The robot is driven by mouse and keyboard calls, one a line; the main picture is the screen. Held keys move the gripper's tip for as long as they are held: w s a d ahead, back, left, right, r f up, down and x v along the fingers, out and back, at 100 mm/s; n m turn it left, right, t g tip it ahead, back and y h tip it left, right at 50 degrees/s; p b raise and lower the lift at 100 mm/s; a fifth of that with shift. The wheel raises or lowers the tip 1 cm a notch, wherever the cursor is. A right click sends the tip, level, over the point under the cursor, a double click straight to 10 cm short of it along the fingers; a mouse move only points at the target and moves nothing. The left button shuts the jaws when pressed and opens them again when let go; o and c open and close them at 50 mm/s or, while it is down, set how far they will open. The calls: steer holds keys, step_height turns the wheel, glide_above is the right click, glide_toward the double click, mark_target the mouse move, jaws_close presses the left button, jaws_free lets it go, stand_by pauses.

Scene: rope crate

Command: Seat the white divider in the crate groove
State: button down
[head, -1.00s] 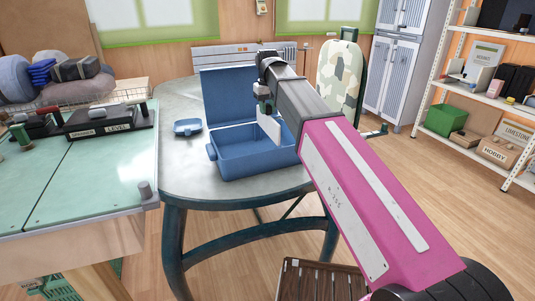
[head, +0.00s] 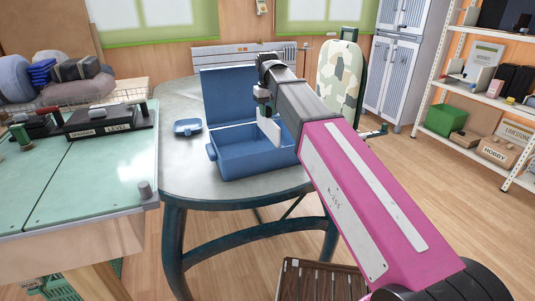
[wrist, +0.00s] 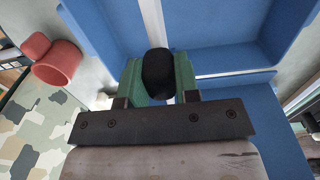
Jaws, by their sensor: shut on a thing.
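The blue crate (head: 245,160) stands on the round grey table with its lid raised at the back; it also shows in the wrist view (wrist: 225,83). My gripper (head: 264,108) is over the crate's right part, pointing down. The white divider (head: 269,131) hangs upright below it, its lower end overlapping the crate's interior. In the wrist view, green fingers (wrist: 160,78) close around a black rounded piece, and the white divider (wrist: 153,22) shows as a strip beyond it. The groove is hidden, and I cannot tell whether the divider touches it.
A small blue tray (head: 187,127) lies left of the crate on the table (head: 185,175). A green-topped workbench (head: 95,175) adjoins at the left. A red rounded object (wrist: 57,62) shows in the wrist view.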

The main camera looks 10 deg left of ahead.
mark_target(268, 128)
steer(key=shift+f, duration=3.9)
stand_by(3.9)
